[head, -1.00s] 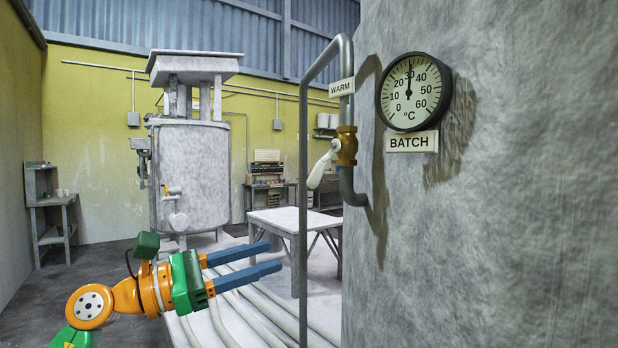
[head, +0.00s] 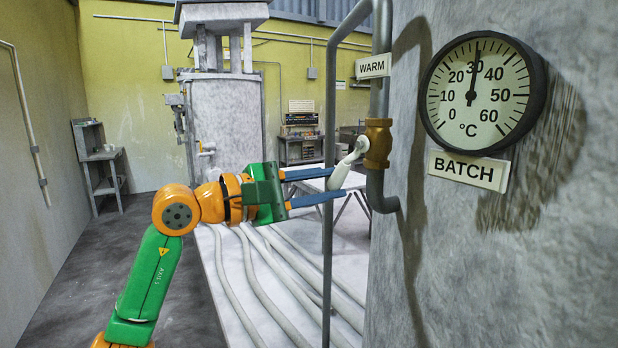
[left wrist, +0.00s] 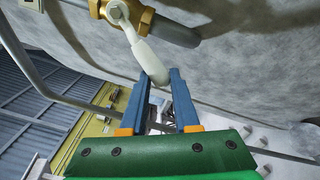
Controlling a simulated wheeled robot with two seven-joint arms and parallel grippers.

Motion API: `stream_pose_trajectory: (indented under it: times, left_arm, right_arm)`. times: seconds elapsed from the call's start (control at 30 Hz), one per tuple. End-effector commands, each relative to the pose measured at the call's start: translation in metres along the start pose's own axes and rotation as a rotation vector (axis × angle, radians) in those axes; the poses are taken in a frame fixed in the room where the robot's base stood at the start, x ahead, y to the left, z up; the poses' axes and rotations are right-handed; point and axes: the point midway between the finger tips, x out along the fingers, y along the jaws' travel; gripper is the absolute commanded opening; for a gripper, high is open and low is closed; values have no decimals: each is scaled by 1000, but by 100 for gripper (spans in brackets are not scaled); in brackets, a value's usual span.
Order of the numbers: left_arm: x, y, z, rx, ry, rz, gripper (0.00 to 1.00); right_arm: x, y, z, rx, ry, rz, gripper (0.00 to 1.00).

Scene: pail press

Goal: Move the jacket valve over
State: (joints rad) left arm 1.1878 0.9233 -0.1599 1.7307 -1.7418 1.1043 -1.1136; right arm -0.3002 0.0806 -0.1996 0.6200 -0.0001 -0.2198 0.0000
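The jacket valve has a brass body (head: 377,143) on the grey pipe marked WARM. Its white lever (head: 349,165) slants down and left from the body. In the left wrist view, the brass body (left wrist: 122,12) is at the top and the lever (left wrist: 147,58) points down toward my fingertips. My left gripper (head: 338,183) is open, its blue fingers reaching right to the lever's lower end. In the left wrist view, the lever's end shows at the gap between the fingertips (left wrist: 161,76); I cannot tell whether they touch it. My right gripper is not in view.
A round dial (head: 484,91) above the BATCH label (head: 467,170) reads just above 30 °C, on the big grey vessel wall (head: 450,270). A thin upright pipe (head: 328,260) stands close by my fingers.

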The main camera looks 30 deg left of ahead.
Motion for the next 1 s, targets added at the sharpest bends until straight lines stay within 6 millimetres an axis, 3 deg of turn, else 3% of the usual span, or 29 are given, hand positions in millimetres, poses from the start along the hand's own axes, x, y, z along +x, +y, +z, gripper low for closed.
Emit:
stream_pose_trajectory:
  times: [0.03,0.07,0.1,0.27,0.6,1.0]
  left_arm:
    - [0,-1,0,0,0,0,10]
    - [0,-1,0,0,0,0,2]
    - [0,-1,0,0,-1,0,0]
    - [-1,1,0,0,-1,1,0]
    - [-1,24,-6,-1,0,2,0]
    - [-1,25,-7,0,-2,2,0]
  right_arm:
    - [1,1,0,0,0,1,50]
    - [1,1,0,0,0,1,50]
    - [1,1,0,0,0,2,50]
    - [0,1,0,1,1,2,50]
    - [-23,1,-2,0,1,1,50]
    - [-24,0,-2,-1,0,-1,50]
